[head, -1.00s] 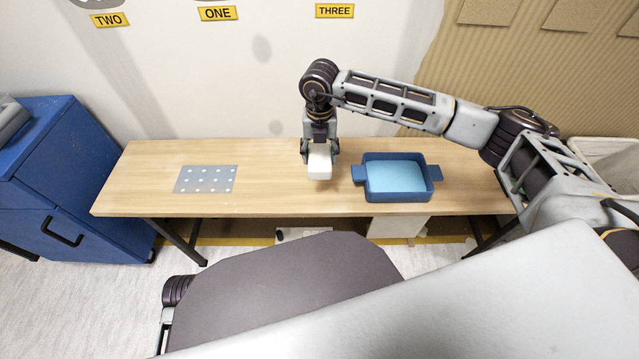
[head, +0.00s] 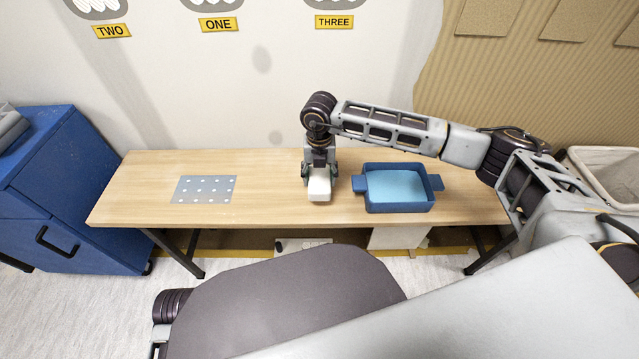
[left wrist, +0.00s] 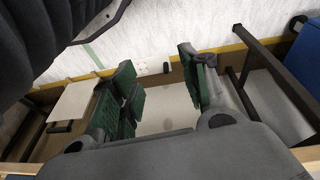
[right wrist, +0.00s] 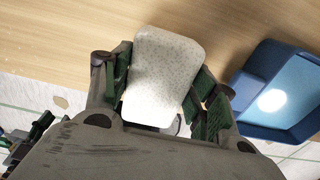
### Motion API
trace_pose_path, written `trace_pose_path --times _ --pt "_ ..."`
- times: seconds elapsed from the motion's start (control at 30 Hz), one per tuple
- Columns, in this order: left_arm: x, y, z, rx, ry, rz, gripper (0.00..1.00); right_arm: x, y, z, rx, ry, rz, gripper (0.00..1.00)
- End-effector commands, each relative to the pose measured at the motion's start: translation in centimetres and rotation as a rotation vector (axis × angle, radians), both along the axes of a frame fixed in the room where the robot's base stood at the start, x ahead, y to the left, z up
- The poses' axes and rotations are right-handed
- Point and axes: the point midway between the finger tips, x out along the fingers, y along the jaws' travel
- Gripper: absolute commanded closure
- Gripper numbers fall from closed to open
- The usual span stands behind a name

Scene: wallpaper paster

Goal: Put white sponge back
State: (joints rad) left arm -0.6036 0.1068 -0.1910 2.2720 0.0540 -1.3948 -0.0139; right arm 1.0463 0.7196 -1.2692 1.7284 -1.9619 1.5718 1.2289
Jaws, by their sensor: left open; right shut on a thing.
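The white sponge (head: 319,189) is a pale, speckled block with rounded corners. My right gripper (head: 319,174) is shut on it over the table, just left of the blue tray. The sponge (right wrist: 160,75) shows between the green fingers in the right wrist view. I cannot tell whether it touches the table top. My left gripper (left wrist: 160,95) is open and empty in the left wrist view, with the space under the table behind it. It does not show in the head view.
The blue tray (head: 400,207) with pale blue liquid stands right of the sponge, also in the right wrist view (right wrist: 250,85). A grey sheet with white dots (head: 204,189) lies on the left of the wooden table (head: 265,200). A blue cabinet (head: 60,185) stands at the left.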

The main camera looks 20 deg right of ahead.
Motion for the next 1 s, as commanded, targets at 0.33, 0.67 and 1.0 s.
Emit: trace_pose_path --times 0.33,0.67,1.0 --pt "0.4 -0.2 1.5 -0.011 -0.029 -0.003 0.55 -0.1 0.0 -3.8 0.000 0.002 0.001 0.67" --pt "0.2 -0.2 1.4 -0.011 -0.025 -0.005 0.55 0.0 0.0 -4.1 -0.001 0.000 0.001 0.67" --pt "0.2 -0.3 1.5 -0.011 -0.028 -0.004 0.55 0.0 0.0 -4.5 -0.001 0.000 0.000 0.32"
